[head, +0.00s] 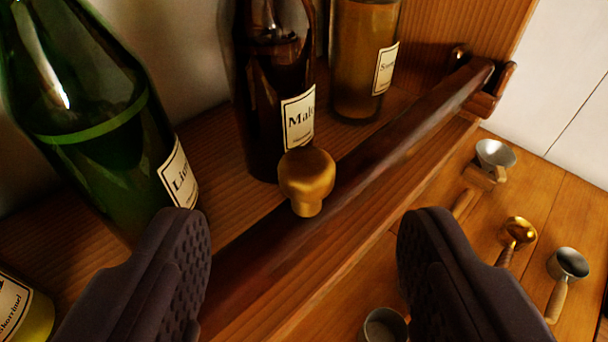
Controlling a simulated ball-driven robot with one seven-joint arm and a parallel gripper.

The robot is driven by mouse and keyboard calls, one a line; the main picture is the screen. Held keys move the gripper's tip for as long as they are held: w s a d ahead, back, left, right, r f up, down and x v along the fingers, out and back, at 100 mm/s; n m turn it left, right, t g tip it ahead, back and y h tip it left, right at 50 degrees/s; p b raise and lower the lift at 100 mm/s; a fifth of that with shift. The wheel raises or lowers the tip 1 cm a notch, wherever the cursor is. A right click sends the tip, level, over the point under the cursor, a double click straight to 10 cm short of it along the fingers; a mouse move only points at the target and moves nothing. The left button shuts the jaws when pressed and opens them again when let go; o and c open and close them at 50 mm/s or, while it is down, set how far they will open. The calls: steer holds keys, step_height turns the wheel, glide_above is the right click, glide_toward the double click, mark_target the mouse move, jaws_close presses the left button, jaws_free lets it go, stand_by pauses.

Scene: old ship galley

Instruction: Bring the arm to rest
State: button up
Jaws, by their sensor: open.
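My gripper (303,275) shows at the bottom of the head view, its two dark ribbed fingers spread wide apart. A brass knob (306,178) sits ahead of the gap between the fingers, in front of the dark wooden rail (400,128). I see nothing held between the fingers. Whether the knob touches the rail or a finger cannot be told, but a clear gap shows on both sides of it.
A green bottle (85,110), a dark brown bottle (272,85) and an amber bottle (362,65) stand on the shelf behind the rail. A yellowish labelled container (30,315) is at lower left. Metal scoops (568,264) lie on the wooden surface (540,195) at right.

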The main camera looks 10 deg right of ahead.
step_height(320, 180, up, 6)
steer(key=w+d+f+y+b, duration=0.1)
steer(key=d+y+b, duration=0.25)
steer(key=b, duration=1.05)
steer(key=s+d+r+b, duration=0.3)
steer(key=s+d+b, duration=0.1)
steer(key=s+b, duration=0.2)
steer(key=s+d+r+n+b, duration=0.1)
steer(key=s+d+r+b, duration=0.2)
steer(key=s+b, duration=0.4)
steer(key=s+d+r+n+t+b, duration=0.1)
steer(key=s+d+r+b, duration=0.2)
steer(key=s+d+b, duration=0.2)
steer(key=s+b, duration=0.2)
steer(key=s, duration=0.2)
steer(key=shift+s+d+r+h, duration=0.2)
steer(key=shift+d+r+h, duration=0.1)
steer(key=shift+d+h, duration=0.05)
